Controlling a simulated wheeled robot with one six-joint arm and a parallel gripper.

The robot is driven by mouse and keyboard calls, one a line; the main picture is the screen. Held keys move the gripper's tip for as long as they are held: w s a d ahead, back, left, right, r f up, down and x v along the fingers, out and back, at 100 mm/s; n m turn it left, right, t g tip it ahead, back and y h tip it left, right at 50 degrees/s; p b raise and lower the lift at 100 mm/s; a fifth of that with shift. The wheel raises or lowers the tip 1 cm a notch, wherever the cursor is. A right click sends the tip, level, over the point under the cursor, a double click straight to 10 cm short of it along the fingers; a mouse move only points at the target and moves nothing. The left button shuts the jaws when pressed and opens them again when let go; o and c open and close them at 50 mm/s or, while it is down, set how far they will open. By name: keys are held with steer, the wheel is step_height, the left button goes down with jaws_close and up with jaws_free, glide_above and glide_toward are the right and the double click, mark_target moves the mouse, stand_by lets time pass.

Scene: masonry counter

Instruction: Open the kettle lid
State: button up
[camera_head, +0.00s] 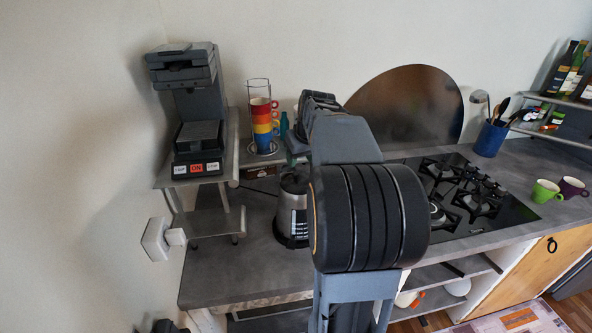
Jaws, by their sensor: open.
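The kettle (291,212) stands on the grey counter (225,262), left of the hob. It has a silver body, a dark top and a dark base. My arm covers its right side, so the handle and the full outline are hidden. The lid (294,181) is the dark top part; it is too small and too covered to tell whether it is shut. My arm rises in front of the kettle from the bottom of the view.
A coffee machine (196,115) stands on a raised shelf at the left. A rack of coloured cups (263,125) stands behind the kettle. A gas hob (470,195) lies at the right, with a blue utensil pot (490,138) and green cup (544,191) beyond. The counter left of the kettle is clear.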

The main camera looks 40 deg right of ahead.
mark_target(295, 173)
steer(key=shift+p+x, duration=0.4)
steer(key=shift+x, duration=3.05)
steer(key=shift+c, duration=0.2)
steer(key=shift+s, duration=0.1)
jaws_close()
